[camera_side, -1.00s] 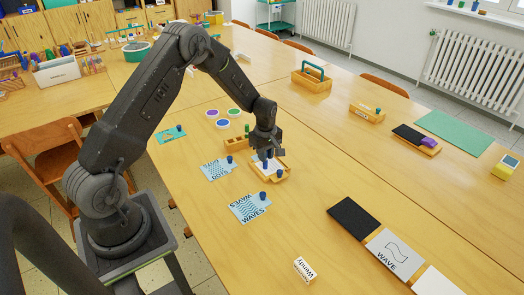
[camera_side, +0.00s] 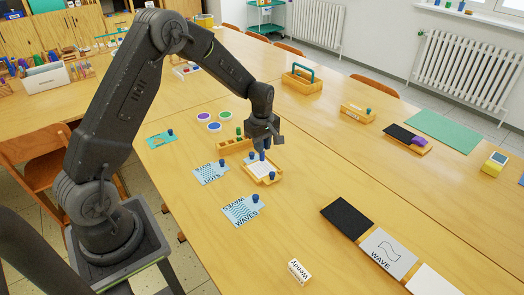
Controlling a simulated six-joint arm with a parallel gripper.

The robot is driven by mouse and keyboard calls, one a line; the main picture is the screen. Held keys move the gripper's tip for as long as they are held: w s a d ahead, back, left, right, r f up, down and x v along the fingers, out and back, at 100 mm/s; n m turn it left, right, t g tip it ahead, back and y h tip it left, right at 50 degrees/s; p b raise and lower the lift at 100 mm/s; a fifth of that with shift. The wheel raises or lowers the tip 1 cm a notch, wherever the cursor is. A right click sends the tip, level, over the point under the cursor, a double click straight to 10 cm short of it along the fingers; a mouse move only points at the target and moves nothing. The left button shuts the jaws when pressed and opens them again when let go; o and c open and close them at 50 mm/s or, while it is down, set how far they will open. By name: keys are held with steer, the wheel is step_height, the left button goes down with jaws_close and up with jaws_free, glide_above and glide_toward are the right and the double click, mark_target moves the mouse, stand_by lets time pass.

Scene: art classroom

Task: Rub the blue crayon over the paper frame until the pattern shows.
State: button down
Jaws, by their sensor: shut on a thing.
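My gripper (camera_side: 263,138) is shut on the blue crayon (camera_side: 262,155), which points down over the paper frame. The crayon's tip is small here, and I cannot tell whether it touches the paper. The paper frame (camera_side: 275,180) is a shallow wooden frame with a white sheet in it and blue knobs at its edge. The sheet is partly hidden by the gripper and crayon, and any marks on it are too small to make out.
A dots card (camera_side: 209,173) and a waves card (camera_side: 240,212) lie left and front of the frame. A wooden block holder (camera_side: 232,146) stands just behind it. Several round colour pots (camera_side: 214,127) are farther back. A wooden name block (camera_side: 299,271) is in front. Table right of the frame is clear.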

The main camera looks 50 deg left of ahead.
steer(key=shift+r, duration=0.65)
